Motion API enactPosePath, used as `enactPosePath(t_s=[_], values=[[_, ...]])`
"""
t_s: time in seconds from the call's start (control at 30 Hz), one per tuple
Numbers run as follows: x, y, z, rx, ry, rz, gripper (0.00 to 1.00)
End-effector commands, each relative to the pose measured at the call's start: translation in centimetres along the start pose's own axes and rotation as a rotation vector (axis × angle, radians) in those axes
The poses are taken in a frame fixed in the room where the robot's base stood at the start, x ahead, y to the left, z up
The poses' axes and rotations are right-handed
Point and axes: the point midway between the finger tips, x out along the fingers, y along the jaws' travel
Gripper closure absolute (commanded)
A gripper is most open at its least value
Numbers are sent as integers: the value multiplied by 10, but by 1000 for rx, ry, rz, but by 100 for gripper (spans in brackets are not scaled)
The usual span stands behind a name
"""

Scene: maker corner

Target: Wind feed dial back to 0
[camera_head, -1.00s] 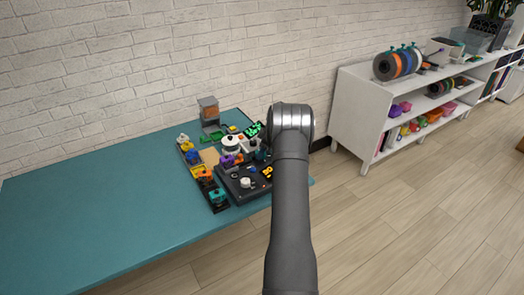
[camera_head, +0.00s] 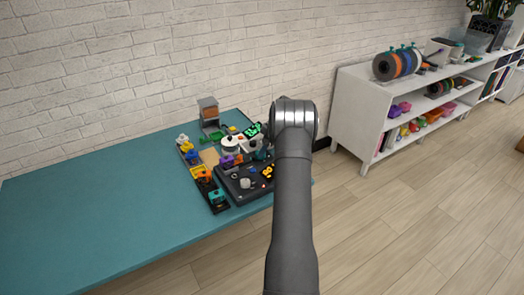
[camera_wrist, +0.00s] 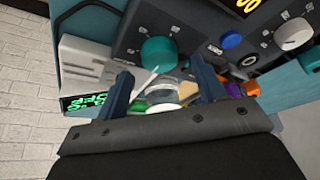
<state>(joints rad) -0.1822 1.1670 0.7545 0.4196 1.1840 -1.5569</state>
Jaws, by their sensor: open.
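A teal round dial (camera_wrist: 158,52) sits on a dark control panel (camera_wrist: 200,18) in the wrist view, with small markings around it. A white knob (camera_wrist: 293,35) is on the panel to the right, with a blue button (camera_wrist: 231,40) between. Labels are too small to tell which is the feed dial. My gripper (camera_wrist: 162,76) is open, its two fingers apart on either side below the teal dial, with nothing held. In the head view the panel (camera_head: 232,189) with the white knob (camera_head: 245,183) shows left of my arm, which hides my gripper there.
A green-lit display (camera_wrist: 86,103) stands at the left in the wrist view. Several small coloured items, such as an orange one (camera_head: 204,174), line the panel's left side. The teal table (camera_head: 90,220) is clear at left. A white shelf (camera_head: 350,110) stands right.

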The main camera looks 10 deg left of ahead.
Motion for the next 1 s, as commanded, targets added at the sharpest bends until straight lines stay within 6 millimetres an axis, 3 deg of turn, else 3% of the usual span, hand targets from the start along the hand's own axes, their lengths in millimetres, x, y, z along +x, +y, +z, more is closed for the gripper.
enactPosePath(t_s=[0.3,0.5,0.7,1.0], values=[[-81,1,0,-1,0,4,36],[-121,0,0,0,0,2,36],[-142,0,0,0,0,0,36],[-145,0,0,0,0,0,36]])
